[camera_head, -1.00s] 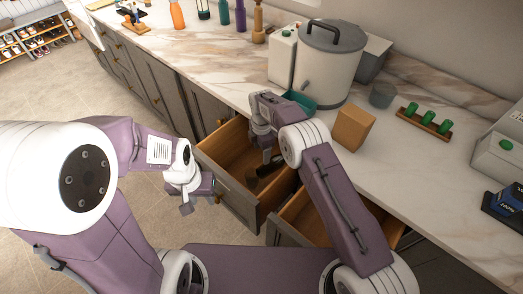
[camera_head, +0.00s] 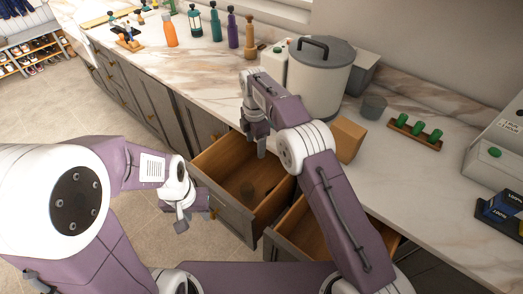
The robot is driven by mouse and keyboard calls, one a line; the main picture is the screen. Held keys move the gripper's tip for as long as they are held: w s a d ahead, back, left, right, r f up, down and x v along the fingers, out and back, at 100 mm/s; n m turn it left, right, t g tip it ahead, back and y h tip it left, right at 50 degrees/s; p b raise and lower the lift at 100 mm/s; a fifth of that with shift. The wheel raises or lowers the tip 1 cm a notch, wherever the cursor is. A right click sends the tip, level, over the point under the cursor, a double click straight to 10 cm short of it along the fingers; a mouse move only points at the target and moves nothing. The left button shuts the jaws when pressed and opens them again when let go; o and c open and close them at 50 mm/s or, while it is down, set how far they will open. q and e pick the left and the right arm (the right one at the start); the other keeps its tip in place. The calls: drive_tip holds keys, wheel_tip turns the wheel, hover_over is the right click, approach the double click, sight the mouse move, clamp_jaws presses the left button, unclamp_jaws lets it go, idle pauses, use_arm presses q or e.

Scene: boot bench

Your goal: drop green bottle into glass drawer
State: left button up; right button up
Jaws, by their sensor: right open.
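A green bottle (camera_head: 172,6) shows partly at the top edge, on the far counter. A teal-green bottle (camera_head: 215,22) stands upright closer, among other bottles; I cannot tell which one the task means. An open wooden drawer (camera_head: 215,160) with a grey front is below the counter. A small dark round object (camera_head: 247,190) lies inside it. My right gripper (camera_head: 260,147) is open, pointing down above the back of this drawer, with nothing visible in it. My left gripper (camera_head: 182,215) is left of the drawer, clear of it; its jaw opening is unclear.
A second open drawer (camera_head: 297,240) is partly behind my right arm. On the counter are a large lidded canister (camera_head: 320,80), a wooden block (camera_head: 347,138), a grey cup (camera_head: 373,107) and a rack with green pieces (camera_head: 415,132). An orange bottle (camera_head: 169,30) and purple bottle (camera_head: 232,30) stand at the back.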

drive_tip(key=s+d+m, duration=1)
drive_tip(key=s+m, duration=0.2)
drive_tip(key=s+d+f+m+t, duration=0.1)
drive_tip(key=s+d+m, duration=0.8)
drive_tip(key=s+m, duration=0.2)
drive_tip(key=shift+s+d+m, duration=0.35)
drive_tip(key=shift+s+m, duration=0.05)
drive_tip(key=shift+s, duration=0.7)
